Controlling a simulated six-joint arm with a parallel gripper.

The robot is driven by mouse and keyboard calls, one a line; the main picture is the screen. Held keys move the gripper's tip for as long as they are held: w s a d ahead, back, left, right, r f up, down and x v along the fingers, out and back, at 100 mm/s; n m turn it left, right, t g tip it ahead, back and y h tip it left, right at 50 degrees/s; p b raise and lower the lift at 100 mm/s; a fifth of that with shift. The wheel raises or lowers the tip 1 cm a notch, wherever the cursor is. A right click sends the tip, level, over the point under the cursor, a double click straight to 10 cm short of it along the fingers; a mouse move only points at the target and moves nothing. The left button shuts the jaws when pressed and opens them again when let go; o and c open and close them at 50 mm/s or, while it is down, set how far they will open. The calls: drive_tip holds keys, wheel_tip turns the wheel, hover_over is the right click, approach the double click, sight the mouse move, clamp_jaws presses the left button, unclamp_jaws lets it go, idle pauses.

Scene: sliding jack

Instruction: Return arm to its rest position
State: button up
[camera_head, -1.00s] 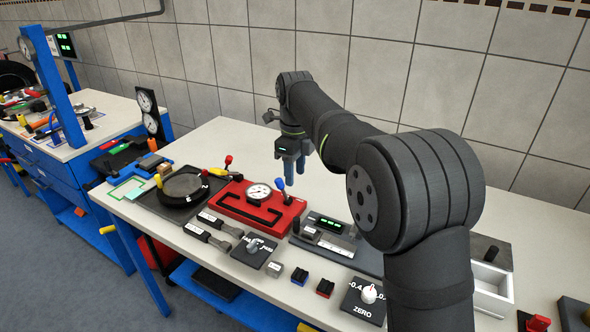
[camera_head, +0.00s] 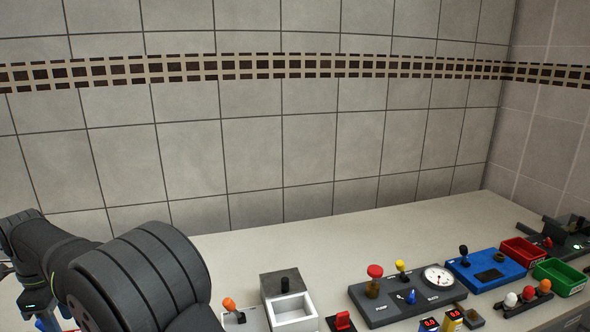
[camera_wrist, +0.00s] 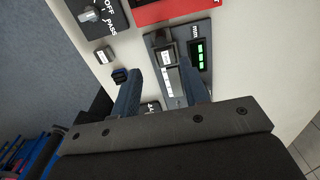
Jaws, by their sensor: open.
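My gripper (camera_wrist: 160,88) shows in the wrist view with its two blue fingers spread apart and nothing between them that I can see as held. It hangs above a grey device (camera_wrist: 180,28) with a green display and a sliding block with a white label (camera_wrist: 168,57). The height above the device is hard to tell. In the head view my arm fills the lower left corner, and the gripper there is partly cut off by the frame.
A white open box (camera_head: 292,311), a grey panel with red and yellow knobs and a dial (camera_head: 405,298), a blue panel (camera_head: 487,270), a red bin (camera_head: 521,250) and a green bin (camera_head: 560,276) stand on the bench. The bench's back strip is clear. A tiled wall stands behind.

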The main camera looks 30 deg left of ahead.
wheel_tip(320, 180, down, 13)
drive_tip(key=shift+r, duration=0.2)
drive_tip(key=shift+w+d+f, duration=0.1)
drive_tip(key=shift+w+f, duration=0.1)
drive_tip(key=shift+f, duration=0.05)
drive_tip(key=shift+w+d, duration=0.25)
drive_tip(key=shift+d, duration=0.05)
